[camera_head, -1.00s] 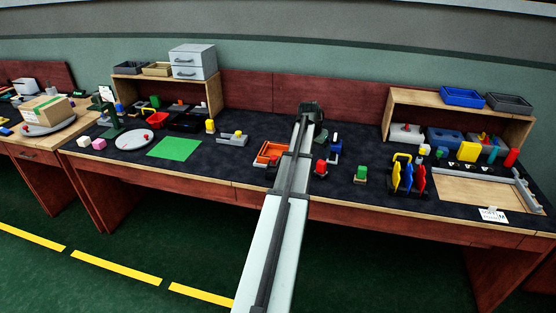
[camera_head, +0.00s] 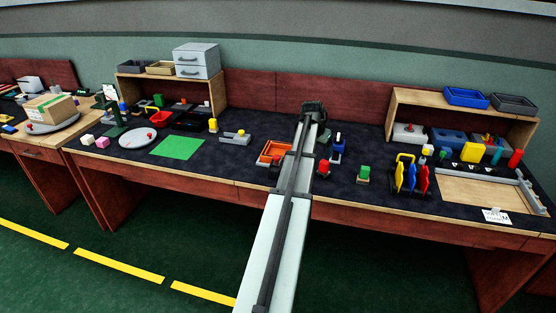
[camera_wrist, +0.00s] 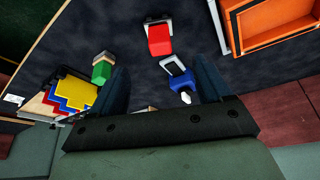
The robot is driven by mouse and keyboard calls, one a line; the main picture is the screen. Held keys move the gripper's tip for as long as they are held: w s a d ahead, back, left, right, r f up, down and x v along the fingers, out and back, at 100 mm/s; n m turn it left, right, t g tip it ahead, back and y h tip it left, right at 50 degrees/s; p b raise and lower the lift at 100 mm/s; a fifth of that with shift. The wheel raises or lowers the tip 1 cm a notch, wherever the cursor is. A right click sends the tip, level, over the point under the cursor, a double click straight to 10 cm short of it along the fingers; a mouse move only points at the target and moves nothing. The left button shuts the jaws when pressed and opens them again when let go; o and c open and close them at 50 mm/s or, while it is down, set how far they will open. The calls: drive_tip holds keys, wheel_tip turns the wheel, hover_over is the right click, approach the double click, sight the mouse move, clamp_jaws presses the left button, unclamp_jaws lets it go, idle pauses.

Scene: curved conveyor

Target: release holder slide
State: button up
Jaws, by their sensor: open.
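No part in view is marked as the holder slide, so I cannot tell which piece it is. In the wrist view my gripper (camera_wrist: 166,85) is open, its two dark fingers apart with dark mat between them. A blue block with a pale frame and pale tip (camera_wrist: 181,80) lies just beyond the right finger; whether they touch is unclear. It stands upright in the head view (camera_head: 338,147). A red block in a grey frame (camera_wrist: 158,40) is beyond it, and a green block (camera_wrist: 102,70) is near the left finger. In the head view my arm hides most of the gripper.
An orange tray (camera_wrist: 270,25) is at the wrist view's upper right. A rack of yellow, blue and red panels (camera_head: 411,175) stands right of the arm. A wooden shelf (camera_head: 400,100) is at the back right. A green mat (camera_head: 178,146) lies on the left.

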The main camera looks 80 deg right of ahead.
sight(277, 156)
drive_tip(key=shift+w, duration=0.4)
drive_tip(key=shift+c, duration=0.7)
drive_tip(key=w+r+n, duration=0.1)
drive_tip(key=w, duration=0.7)
drive_tip(key=w+r, duration=0.2)
drive_tip(key=w, duration=0.6)
drive_tip(key=w+r+n, duration=0.1)
drive_tip(key=w+r, duration=0.1)
drive_tip(key=w, duration=0.5)
drive_tip(key=shift+w+a+r+n+t+h, duration=0.15)
drive_tip(key=shift+w+a+n+t+h, duration=0.15)
drive_tip(key=shift+w+a, duration=0.1)
drive_tip(key=shift+c, duration=0.8)
drive_tip(key=s+f+m, duration=0.2)
drive_tip(key=f, duration=0.2)
drive_tip(key=s+d+f+m+g+y, duration=0.1)
drive_tip(key=s+f+m, duration=0.1)
drive_tip(key=f, duration=0.2)
drive_tip(key=s+d+f+m+g, duration=0.1)
drive_tip(key=s+f+m, duration=0.1)
drive_tip(key=f+m, duration=0.1)
drive_tip(key=shift+s+d+f+y, duration=0.1)
drive_tip(key=shift+f+y, duration=0.2)
drive_tip(key=shift+f, duration=0.4)
clamp_jaws()
